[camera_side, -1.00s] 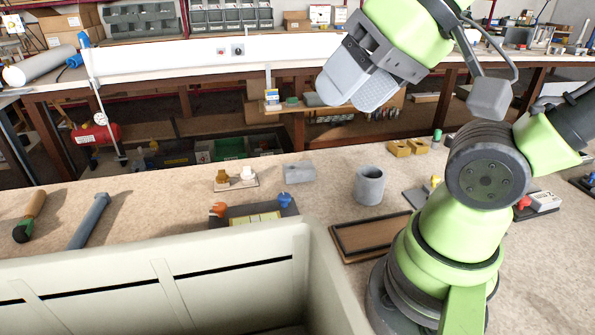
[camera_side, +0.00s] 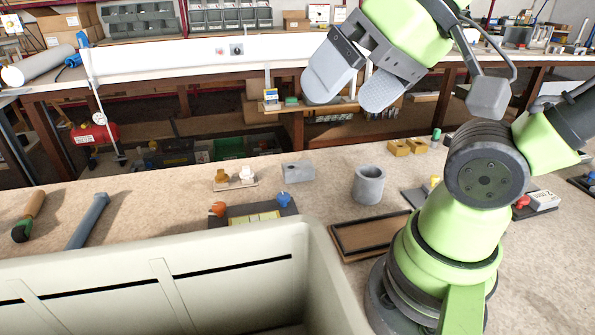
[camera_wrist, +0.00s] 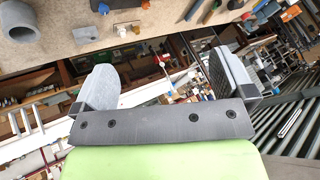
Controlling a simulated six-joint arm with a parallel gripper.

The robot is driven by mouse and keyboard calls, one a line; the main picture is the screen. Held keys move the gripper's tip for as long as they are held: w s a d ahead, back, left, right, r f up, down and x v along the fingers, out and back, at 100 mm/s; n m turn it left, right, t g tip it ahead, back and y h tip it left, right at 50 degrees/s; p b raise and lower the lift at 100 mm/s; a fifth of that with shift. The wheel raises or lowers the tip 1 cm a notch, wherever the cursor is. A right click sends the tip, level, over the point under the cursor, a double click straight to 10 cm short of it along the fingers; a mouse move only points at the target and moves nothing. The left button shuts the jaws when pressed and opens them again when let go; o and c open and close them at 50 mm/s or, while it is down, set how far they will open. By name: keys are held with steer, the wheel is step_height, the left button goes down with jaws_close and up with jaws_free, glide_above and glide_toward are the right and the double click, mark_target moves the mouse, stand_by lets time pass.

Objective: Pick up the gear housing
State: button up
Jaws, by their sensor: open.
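My gripper (camera_side: 346,98) is open and empty, raised above and behind the bench top. Its two grey fingers stand apart, and they also show in the wrist view (camera_wrist: 163,72). No part is labelled as the gear housing. A grey block with a hole in its top (camera_side: 299,171) and a grey hollow cylinder (camera_side: 369,185) both stand on the bench, and I cannot tell for certain which is the housing.
A large pale bin (camera_side: 160,270) fills the front left. A shallow brown tray (camera_side: 372,236) lies between it and my base. Small pegs on a plate (camera_side: 235,180), a dark fixture with knobs (camera_side: 252,217), a bolt (camera_side: 88,221) and yellow blocks (camera_side: 407,147) are on the bench.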

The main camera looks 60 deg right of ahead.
steer(key=m+g+h, duration=0.4)
steer(key=m+h, duration=0.1)
glide_above(297, 164)
steer(key=s+a, duration=0.1)
steer(key=a, duration=0.1)
step_height(297, 164, down, 24)
steer(key=shift+s+d+f, duration=0.1)
steer(key=shift+d+f, duration=0.05)
steer(key=shift+f, duration=0.1)
steer(key=shift+s+x, duration=0.15)
steer(key=shift+x, duration=1.35)
steer(key=shift+s+x, duration=0.15)
steer(key=shift+x, duration=1.3)
steer(key=c, duration=1)
steer(key=shift+r, duration=0.1)
